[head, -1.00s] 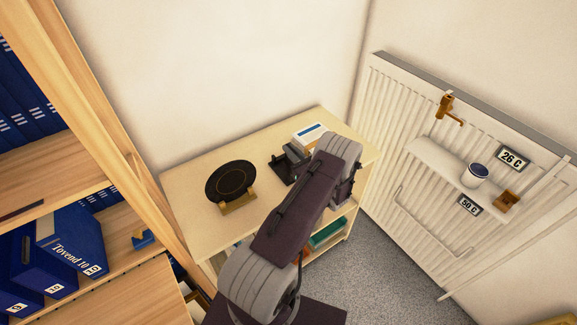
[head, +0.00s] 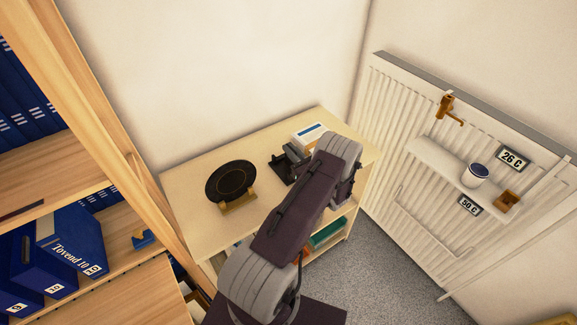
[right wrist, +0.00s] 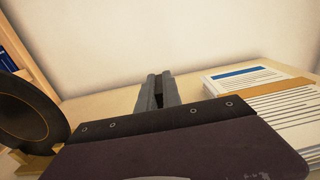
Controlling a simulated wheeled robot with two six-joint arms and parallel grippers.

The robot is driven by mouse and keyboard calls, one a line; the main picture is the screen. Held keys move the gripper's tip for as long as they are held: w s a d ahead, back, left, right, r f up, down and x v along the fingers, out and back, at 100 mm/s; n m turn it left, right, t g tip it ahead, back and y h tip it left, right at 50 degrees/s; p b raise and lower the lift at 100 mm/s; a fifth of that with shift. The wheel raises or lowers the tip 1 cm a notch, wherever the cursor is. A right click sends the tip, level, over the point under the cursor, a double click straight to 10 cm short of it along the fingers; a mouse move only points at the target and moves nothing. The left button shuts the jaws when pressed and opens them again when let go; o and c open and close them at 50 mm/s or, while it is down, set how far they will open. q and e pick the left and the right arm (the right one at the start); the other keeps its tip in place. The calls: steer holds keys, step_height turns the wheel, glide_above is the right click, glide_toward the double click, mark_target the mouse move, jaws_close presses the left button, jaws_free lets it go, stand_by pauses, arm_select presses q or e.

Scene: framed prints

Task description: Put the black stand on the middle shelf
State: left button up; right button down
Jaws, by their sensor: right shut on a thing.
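The black stand (head: 279,168) is at the top of the low wooden cabinet, near its back edge, between a black plate and a stack of papers. My right gripper (head: 294,153) reaches over the cabinet from the front and is shut on the stand. In the right wrist view the two grey fingers (right wrist: 157,92) are close together with a dark sliver between them; most of the stand is hidden there. I cannot tell whether it is clear of the cabinet top. The middle shelf cannot be identified for certain. My left gripper is not in view.
The black plate (head: 231,181) leans on a small wooden holder on the cabinet top (head: 190,185). The papers (head: 309,133) lie close right of my gripper. A tall wooden bookcase (head: 105,95) with blue binders stands left. A radiator (head: 395,110) is at the right.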

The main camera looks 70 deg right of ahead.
stand_by(0.7)
step_height(320, 180, up, 4)
steer(key=shift+r, duration=0.2)
steer(key=s+a+r, duration=0.3)
steer(key=s+r, duration=0.3)
steer(key=s, duration=0.5)
steer(key=shift+a+r, duration=0.15)
steer(key=shift+r, duration=0.15)
steer(key=shift+s, duration=0.1)
